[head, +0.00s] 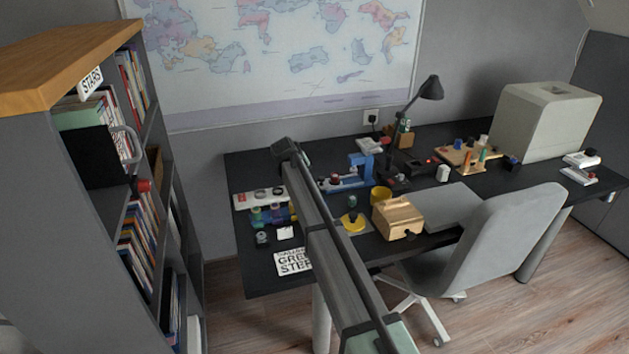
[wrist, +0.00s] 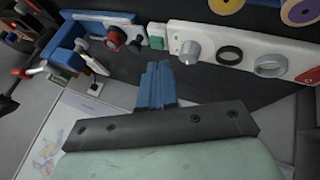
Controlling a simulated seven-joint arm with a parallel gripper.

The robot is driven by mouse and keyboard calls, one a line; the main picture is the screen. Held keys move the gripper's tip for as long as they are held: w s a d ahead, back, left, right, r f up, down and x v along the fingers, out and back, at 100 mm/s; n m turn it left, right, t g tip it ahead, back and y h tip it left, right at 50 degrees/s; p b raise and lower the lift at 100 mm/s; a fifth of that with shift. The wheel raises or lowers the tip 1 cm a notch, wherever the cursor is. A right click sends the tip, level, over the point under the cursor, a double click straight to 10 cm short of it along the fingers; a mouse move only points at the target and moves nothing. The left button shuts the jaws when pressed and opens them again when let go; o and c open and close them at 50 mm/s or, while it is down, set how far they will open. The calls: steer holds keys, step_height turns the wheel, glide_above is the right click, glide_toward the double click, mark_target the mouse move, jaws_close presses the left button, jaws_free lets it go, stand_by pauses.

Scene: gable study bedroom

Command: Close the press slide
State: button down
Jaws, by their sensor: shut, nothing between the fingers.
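The blue press (head: 360,166) stands on the dark desk (head: 243,278), right of my arm in the head view. A knob with red on it (head: 335,178) sits at the left part of its blue base. In the wrist view the blue press (wrist: 68,56) is at the upper left, with the red knob (wrist: 115,38) to its right. I cannot tell how far its slide stands out. My gripper (wrist: 158,66) shows as blue fingers closed together, empty, below and right of the red knob and apart from it. In the head view my arm hides the gripper.
A white panel with rings (wrist: 216,48) lies right of my fingers. A bookcase (head: 72,190) stands left, a grey chair (head: 500,235) in front right.

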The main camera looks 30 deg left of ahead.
mark_target(338, 177)
steer(key=x, duration=0.6)
steer(key=a+x, duration=0.1)
steer(key=x, duration=0.3)
steer(key=shift+w+r, duration=0.15)
steer(key=shift+w+d, duration=0.55)
steer(key=shift+w, duration=0.3)
steer(key=shift+w+d, duration=0.5)
steer(key=shift+w, duration=0.25)
steer(key=w+d, duration=0.6)
steer(key=shift+w+d, duration=0.25)
